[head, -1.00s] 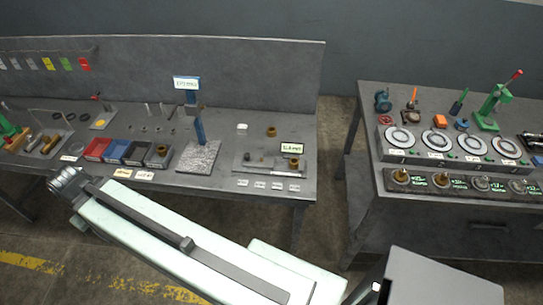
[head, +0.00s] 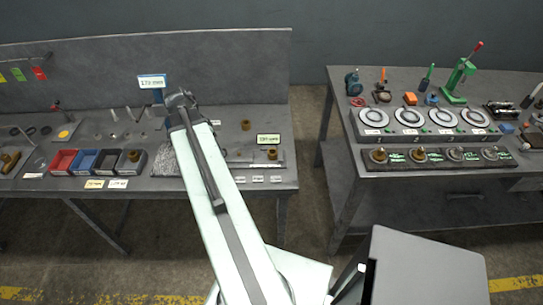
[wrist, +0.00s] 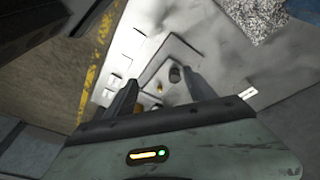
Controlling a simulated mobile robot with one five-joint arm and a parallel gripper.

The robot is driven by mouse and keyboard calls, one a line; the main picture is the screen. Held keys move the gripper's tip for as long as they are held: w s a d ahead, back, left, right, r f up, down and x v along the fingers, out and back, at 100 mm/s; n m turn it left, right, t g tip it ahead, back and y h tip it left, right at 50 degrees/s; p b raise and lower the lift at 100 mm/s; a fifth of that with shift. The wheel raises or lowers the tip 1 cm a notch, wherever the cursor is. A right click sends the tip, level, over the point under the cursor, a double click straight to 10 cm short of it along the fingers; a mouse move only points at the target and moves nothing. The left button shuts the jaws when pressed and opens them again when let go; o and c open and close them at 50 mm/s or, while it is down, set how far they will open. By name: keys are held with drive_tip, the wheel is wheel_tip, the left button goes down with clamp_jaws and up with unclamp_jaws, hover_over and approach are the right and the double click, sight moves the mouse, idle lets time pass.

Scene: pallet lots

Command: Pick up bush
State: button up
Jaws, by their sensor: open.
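A small brass bush (head: 246,124) stands on the left bench, behind the gauge plate (head: 240,165). Another brass bush (head: 272,154) sits on that plate under a small green display. A brown one shows in the black bin (head: 133,156). My gripper (head: 180,98) is raised over the left bench, left of these two bushes, and its arm hides part of the plate. In the wrist view my gripper (wrist: 161,90) has its fingers apart with nothing held. A small brass piece (wrist: 159,88) and a dark cylinder (wrist: 174,74) show beyond the fingers; which bush this is, I cannot tell.
Red, blue and black bins stand at the left bench front. A display on a post (head: 152,82) stands close to my gripper. The right bench (head: 345,165) holds round dials (head: 409,117), several brass pieces and a green press (head: 461,75). A floor gap separates the benches.

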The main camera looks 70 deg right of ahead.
sight(271, 152)
drive_tip(key=s+d+f+m+b, duration=0.1)
drive_tip(key=s+d+m, duration=0.1)
drive_tip(key=s, duration=0.3)
drive_tip(key=s+d+m+g+b, duration=0.1)
drive_tip(key=s+d+m, duration=0.2)
drive_tip(key=s+d, duration=0.2)
drive_tip(key=s+d+f+m+b, duration=0.1)
drive_tip(key=s+d+m, duration=0.2)
drive_tip(key=s, duration=0.3)
drive_tip(key=shift+d+f+g, duration=0.3)
drive_tip(key=shift+d+f, duration=0.05)
drive_tip(key=shift+d, duration=0.05)
drive_tip(key=b+x, duration=0.5)
drive_tip(key=shift+d+f, duration=0.1)
drive_tip(key=shift+w, duration=0.1)
drive_tip(key=shift+c, duration=0.2)
clamp_jaws()
